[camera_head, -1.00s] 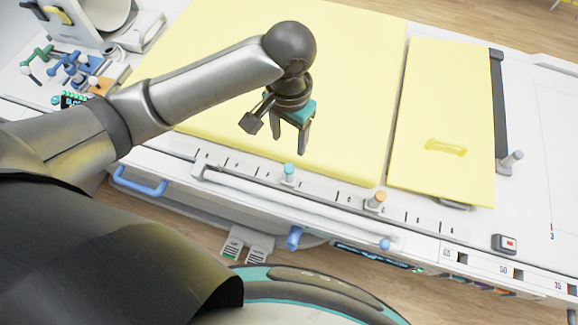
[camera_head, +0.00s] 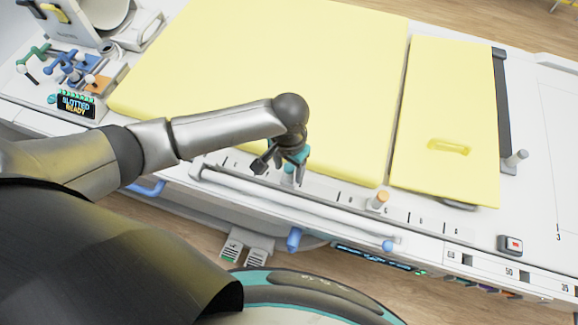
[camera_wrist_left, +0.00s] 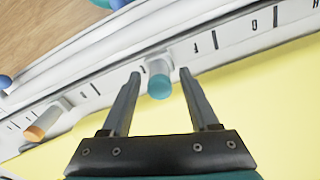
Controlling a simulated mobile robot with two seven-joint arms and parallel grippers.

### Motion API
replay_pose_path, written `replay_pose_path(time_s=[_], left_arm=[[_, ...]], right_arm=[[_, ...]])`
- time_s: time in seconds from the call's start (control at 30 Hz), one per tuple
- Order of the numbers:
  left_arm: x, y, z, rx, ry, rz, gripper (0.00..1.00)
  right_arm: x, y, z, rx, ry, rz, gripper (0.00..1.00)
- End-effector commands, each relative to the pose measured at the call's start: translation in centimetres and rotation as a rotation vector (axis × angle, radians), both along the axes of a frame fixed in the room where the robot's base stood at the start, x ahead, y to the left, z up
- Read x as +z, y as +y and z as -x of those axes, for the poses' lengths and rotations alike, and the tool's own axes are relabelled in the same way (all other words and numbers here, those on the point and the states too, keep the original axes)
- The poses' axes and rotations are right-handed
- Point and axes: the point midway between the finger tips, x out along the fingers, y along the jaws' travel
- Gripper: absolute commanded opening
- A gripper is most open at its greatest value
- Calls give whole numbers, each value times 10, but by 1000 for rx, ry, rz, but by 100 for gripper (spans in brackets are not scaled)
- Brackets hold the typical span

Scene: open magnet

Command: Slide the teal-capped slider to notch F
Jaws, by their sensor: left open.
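The teal-capped slider (camera_wrist_left: 159,82) stands on a lettered rail (camera_head: 330,191) along the front edge of the bed. In the wrist view its cap lies between the two fingertips of my left gripper (camera_wrist_left: 160,76), with gaps on both sides. In the head view my left gripper (camera_head: 292,177) is over the slider and hides most of it. The gripper is open and holds nothing. My right gripper is not in view.
An orange-capped slider (camera_head: 379,201) stands farther right on the same rail; it also shows in the wrist view (camera_wrist_left: 42,127). Yellow pads (camera_head: 270,60) lie behind the rail. A small display (camera_head: 76,105) reads "SLOTTED READY".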

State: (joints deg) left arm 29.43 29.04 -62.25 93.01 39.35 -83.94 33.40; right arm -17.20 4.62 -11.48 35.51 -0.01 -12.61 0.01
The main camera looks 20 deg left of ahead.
Motion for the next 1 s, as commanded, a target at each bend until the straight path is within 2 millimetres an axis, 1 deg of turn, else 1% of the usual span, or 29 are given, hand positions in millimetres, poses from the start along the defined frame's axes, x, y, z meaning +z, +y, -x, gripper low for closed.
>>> replay_pose_path(time_s=[0.13,0.67,0.7,1.0], left_arm=[[0,0,0,0,0,0,61],[0,0,0,0,0,0,1],[0,0,0,0,0,0,0],[1,0,0,0,0,0,0]], right_arm=[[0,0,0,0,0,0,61],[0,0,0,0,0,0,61],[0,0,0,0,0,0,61],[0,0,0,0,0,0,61]])
